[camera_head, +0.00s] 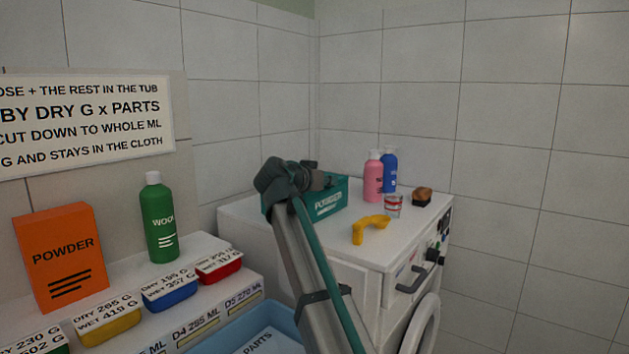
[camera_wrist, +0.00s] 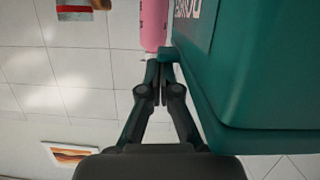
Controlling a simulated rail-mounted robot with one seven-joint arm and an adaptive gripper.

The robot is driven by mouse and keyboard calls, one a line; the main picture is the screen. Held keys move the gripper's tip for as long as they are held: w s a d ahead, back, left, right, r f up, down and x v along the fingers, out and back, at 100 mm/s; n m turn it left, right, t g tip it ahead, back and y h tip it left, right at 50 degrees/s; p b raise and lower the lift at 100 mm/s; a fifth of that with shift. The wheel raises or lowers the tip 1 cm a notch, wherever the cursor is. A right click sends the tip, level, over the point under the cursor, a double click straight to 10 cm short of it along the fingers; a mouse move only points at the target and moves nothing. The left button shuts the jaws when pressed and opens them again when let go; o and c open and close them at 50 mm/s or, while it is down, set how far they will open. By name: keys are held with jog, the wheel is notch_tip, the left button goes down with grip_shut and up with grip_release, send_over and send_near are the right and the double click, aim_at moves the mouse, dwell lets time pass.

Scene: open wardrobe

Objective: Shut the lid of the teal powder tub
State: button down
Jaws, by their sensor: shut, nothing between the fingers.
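The teal powder tub (camera_head: 328,205) stands on the white washing machine, partly hidden behind my arm. Its label faces the front, and I cannot tell the lid's position in the head view. In the wrist view the tub's teal body (camera_wrist: 262,70) fills the right side. A small teal tab (camera_wrist: 170,54) sticks out from it just beyond my fingertips. My gripper (camera_wrist: 158,82) is shut and empty, beside the tub, with its tips close to the tab; I cannot tell whether they touch. In the head view my gripper (camera_head: 318,181) is at the tub's top, its fingers hard to make out.
A pink bottle (camera_head: 373,178), a blue bottle (camera_head: 389,170), a red-and-white cup (camera_head: 393,206), a yellow curved object (camera_head: 369,229) and a brush (camera_head: 422,196) stand right of the tub on the washing machine (camera_head: 345,255). Tiled walls close in behind. An orange powder box (camera_head: 62,258) and green bottle (camera_head: 160,220) are left.

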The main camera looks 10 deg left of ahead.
jog(key=shift+s+d+f, duration=0.1)
jog(key=shift+f, duration=0.15)
dwell(0.3)
